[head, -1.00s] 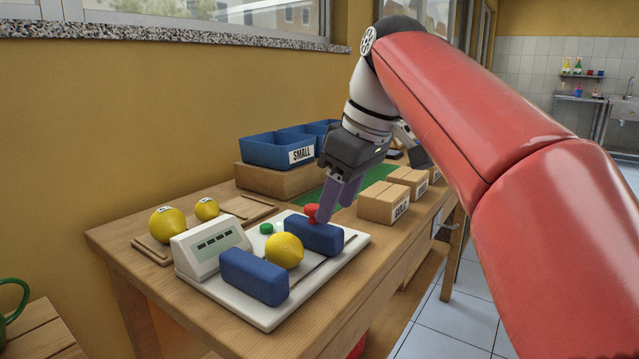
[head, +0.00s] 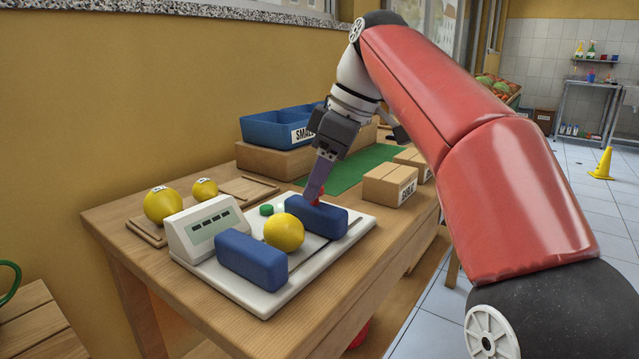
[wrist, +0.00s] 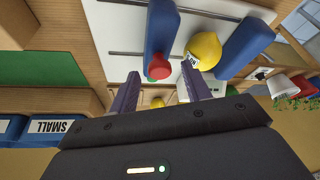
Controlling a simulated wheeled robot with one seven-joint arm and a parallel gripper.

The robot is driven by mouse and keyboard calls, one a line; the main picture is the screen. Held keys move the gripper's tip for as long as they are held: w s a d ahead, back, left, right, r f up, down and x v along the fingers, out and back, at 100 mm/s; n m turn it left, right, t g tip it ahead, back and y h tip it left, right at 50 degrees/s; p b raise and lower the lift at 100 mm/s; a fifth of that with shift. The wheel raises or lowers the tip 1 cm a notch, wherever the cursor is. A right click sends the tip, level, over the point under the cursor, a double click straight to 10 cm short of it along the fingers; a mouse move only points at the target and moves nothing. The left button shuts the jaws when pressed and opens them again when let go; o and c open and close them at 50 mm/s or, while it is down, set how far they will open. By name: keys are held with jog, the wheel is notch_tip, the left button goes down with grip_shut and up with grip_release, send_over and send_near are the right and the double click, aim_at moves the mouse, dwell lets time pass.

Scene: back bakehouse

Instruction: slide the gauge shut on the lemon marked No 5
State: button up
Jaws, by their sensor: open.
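The gauge is a white plate (head: 262,304) with a left blue block (head: 251,262), a right blue block (head: 316,218) and a white display box (head: 206,228). A yellow lemon (head: 284,232) sits between the blocks. In the wrist view the lemon (wrist: 204,50) bears a small label too small to read surely. The red knob (wrist: 158,67) stands on the right block. My gripper (wrist: 160,90) is open, its fingertips on either side of the knob, apart from it in that view. In the head view the fingers partly hide the knob. I cannot tell whether the right block touches the lemon.
Two more lemons lie on a wooden board at the left, a larger one (head: 163,205) and a smaller one (head: 204,189). Blue bins (head: 275,130), one marked SMALL, stand at the back. A cardboard box (head: 390,185) and a green mat (head: 355,170) lie beyond the gauge.

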jog(key=shift+a+f, duration=0.1)
jog(key=shift+f, duration=0.1)
jog(key=shift+c, duration=0.3)
jog(key=c, duration=0.7)
jog(key=shift+s+a+b, duration=0.2)
jog(key=shift+s+a, duration=0.45)
jog(key=shift+s, duration=0.2)
jog(key=shift+s+a+b, duration=0.2)
jog(key=shift+s+a, duration=0.45)
jog(key=shift+s, duration=0.15)
jog(key=o, duration=0.8)
jog(key=shift+c, duration=0.2)
jog(key=shift+w, duration=0.1)
